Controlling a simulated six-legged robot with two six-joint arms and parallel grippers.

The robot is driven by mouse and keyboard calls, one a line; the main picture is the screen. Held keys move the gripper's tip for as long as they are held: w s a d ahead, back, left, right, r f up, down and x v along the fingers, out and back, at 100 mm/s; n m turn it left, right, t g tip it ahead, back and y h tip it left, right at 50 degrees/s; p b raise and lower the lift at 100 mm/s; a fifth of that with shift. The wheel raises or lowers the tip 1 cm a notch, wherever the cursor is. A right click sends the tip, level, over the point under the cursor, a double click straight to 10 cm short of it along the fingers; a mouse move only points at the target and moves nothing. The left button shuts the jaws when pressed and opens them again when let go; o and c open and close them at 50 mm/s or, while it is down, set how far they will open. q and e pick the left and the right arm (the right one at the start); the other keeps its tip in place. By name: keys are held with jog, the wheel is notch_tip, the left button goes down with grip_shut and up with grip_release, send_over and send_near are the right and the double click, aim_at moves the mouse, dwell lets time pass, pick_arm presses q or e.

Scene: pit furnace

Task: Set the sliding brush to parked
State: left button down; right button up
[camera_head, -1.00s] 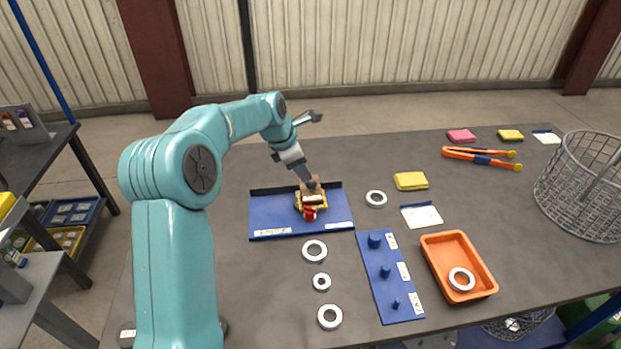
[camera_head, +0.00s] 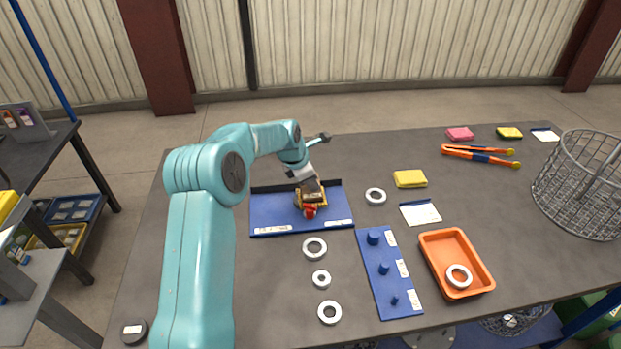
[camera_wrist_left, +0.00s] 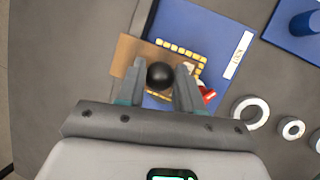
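The label text is too small to read. My left gripper (camera_head: 312,190) is down at the brush from behind. In the left wrist view its two fingers (camera_wrist_left: 160,82) lie close against both sides of the knob and look shut on it. A red piece (camera_head: 310,211) is at the brush's front. My right gripper is out of view.
Several pale rings, including one ring (camera_head: 314,248), lie front and right of the board. A blue peg plate (camera_head: 388,283), an orange tray (camera_head: 455,262), a yellow sponge (camera_head: 410,179), orange tongs (camera_head: 478,153) and a wire basket (camera_head: 583,185) stand further right. Table left of the board is clear.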

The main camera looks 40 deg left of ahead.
pick_arm(q)
jog(key=s+a, duration=0.2)
jog(key=s, duration=0.1)
jog(key=s+a+b, duration=0.1)
jog(key=s+a, duration=0.1)
jog(key=s, duration=0.1)
jog(key=s+a, duration=0.2)
jog(key=a, duration=0.1)
jog(key=shift+s, duration=0.4)
jog(key=c, duration=0.8)
grip_release()
jog(key=shift+o, duration=0.2)
jog(key=shift+b, duration=0.3)
jog(key=v, duration=1.6)
jog(key=shift+r+b, duration=0.2)
jog(key=shift+b, duration=0.2)
jog(key=shift+s+d+f, duration=0.1)
